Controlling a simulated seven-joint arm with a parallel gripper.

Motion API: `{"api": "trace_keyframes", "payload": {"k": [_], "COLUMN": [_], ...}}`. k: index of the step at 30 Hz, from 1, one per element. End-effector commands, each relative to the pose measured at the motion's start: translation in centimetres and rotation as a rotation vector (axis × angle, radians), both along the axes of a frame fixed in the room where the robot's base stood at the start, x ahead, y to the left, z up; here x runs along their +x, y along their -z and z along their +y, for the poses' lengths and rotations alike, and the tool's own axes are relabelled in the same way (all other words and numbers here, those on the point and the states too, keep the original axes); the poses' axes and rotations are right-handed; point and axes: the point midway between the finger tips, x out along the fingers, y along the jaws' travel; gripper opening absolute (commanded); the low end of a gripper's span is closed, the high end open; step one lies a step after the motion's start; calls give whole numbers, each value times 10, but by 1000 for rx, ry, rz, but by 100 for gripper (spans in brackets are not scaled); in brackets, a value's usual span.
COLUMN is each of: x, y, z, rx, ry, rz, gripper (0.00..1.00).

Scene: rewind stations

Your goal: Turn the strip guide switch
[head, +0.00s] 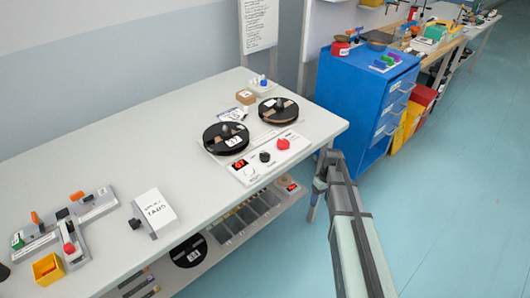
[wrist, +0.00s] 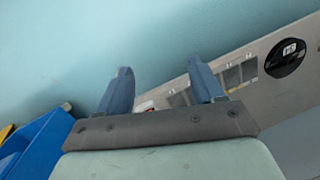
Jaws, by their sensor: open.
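A white rewind station panel (head: 267,158) lies near the front right edge of the table, below two black reels (head: 226,138) (head: 279,109). It carries a red knob (head: 283,144), a black knob (head: 265,157), a pale round knob (head: 250,171) and a small red display (head: 240,164). The labels are too small to read, so I cannot tell which control is the strip guide switch. My gripper (wrist: 158,78) is open and empty in the wrist view, off the table's front edge and apart from the panel. The wrist view does not show the panel.
The table (head: 110,155) also holds a white labelled box (head: 155,212), grey devices with coloured levers (head: 65,227) and a yellow bin (head: 47,268). A lower shelf holds a black reel (head: 188,251). A blue cabinet (head: 350,100) stands to the right. The floor (head: 450,170) is clear.

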Motion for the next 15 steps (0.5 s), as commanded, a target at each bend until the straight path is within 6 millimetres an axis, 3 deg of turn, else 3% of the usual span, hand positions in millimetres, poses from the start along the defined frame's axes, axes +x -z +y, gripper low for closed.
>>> {"api": "trace_keyframes", "payload": {"k": [1, 6, 15], "x": [20, 65, 127], "y": [-17, -71, -174], "z": [-2, -6, -12], "rx": [5, 20, 35], "ry": [-19, -88, -209], "rz": [-23, -83, -183], "gripper": [67, 67, 67]}}
